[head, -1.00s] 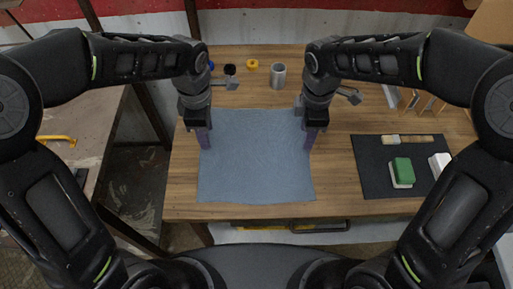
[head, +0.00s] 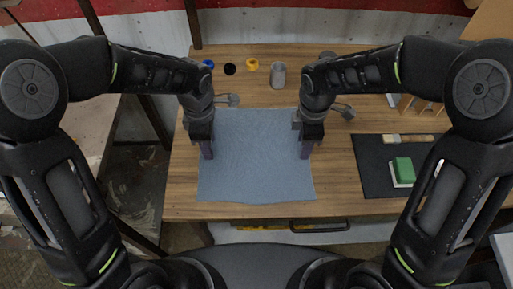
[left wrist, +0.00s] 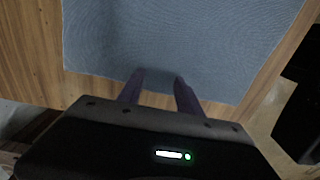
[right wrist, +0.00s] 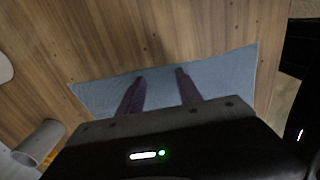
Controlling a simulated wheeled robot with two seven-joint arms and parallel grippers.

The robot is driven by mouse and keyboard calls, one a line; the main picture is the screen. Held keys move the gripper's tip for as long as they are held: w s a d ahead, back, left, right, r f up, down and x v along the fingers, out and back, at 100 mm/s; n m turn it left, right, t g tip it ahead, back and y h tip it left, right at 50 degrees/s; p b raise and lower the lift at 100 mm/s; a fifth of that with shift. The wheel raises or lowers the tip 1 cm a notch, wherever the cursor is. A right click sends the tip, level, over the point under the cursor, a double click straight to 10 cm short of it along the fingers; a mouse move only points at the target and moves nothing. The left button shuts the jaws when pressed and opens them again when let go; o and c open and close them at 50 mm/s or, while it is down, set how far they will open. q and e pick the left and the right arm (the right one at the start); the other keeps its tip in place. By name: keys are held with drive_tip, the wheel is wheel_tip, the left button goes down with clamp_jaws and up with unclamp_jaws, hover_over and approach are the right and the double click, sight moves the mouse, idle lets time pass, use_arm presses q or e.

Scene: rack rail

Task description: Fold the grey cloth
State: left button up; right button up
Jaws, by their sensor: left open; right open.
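The grey-blue cloth (head: 256,165) lies flat and spread out on the wooden table. It also shows in the left wrist view (left wrist: 185,35) and in the right wrist view (right wrist: 220,75). My left gripper (head: 208,156) is over the cloth's left side, and its open fingers show empty in the left wrist view (left wrist: 158,80). My right gripper (head: 305,156) is over the cloth's right side, its open fingers empty in the right wrist view (right wrist: 160,74). Whether the fingertips touch the cloth is hard to tell.
A grey metal cup (head: 278,75), a yellow ring (head: 252,65) and a black round item (head: 229,69) stand behind the cloth. To the right, a black mat (head: 372,175) holds a brush (head: 400,139) and a green-and-white block (head: 403,170). The wooden table (head: 335,190) is bare between cloth and mat.

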use_arm(q)
drive_tip(key=shift+f, duration=0.1)
clamp_jaws()
use_arm(e)
drive_tip(key=shift+s+f, duration=0.1)
clamp_jaws()
idle(0.8)
